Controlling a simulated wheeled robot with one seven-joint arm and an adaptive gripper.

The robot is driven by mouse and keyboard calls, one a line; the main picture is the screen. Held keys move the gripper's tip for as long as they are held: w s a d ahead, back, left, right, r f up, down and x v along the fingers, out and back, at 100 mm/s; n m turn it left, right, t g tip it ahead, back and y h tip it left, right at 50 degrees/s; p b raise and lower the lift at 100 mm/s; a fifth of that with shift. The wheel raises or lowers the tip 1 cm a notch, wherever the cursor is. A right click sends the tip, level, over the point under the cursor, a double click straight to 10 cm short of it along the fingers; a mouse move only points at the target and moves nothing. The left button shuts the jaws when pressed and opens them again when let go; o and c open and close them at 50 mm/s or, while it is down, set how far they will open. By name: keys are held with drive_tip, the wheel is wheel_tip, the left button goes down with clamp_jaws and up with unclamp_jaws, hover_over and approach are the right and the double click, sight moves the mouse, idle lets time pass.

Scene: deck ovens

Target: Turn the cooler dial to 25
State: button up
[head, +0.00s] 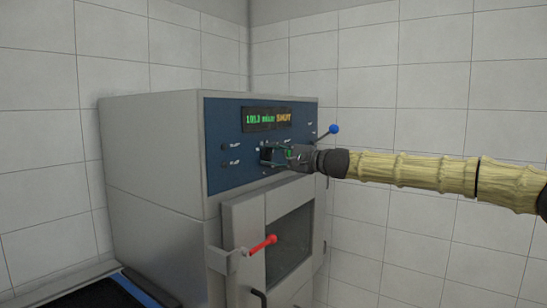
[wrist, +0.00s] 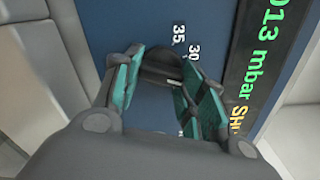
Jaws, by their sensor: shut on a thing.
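The cooler dial (wrist: 160,65) is a dark round knob on the blue panel in the wrist view. Printed numbers 35 and 30 show beside it, and a short pale mark shows on its face. More numbers are partly hidden behind a finger. My gripper (wrist: 163,72) has its teal-padded fingers on either side of the dial and is shut on it. In the head view my gripper (head: 283,155) is at the panel's lower middle and hides the dial.
The blue panel (head: 222,112) has a display (head: 267,119) reading 1013 mbar SHUT. Small knobs sit on its left. A blue-ended lever (head: 334,129) sticks out at right. A red handle (head: 262,244) juts from the door below. A dark-topped surface (head: 95,293) lies at lower left.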

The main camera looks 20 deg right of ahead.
idle(0.3)
drive_tip(key=o, duration=1)
drive_tip(key=shift+d, duration=0.1)
drive_tip(key=v, duration=1.2)
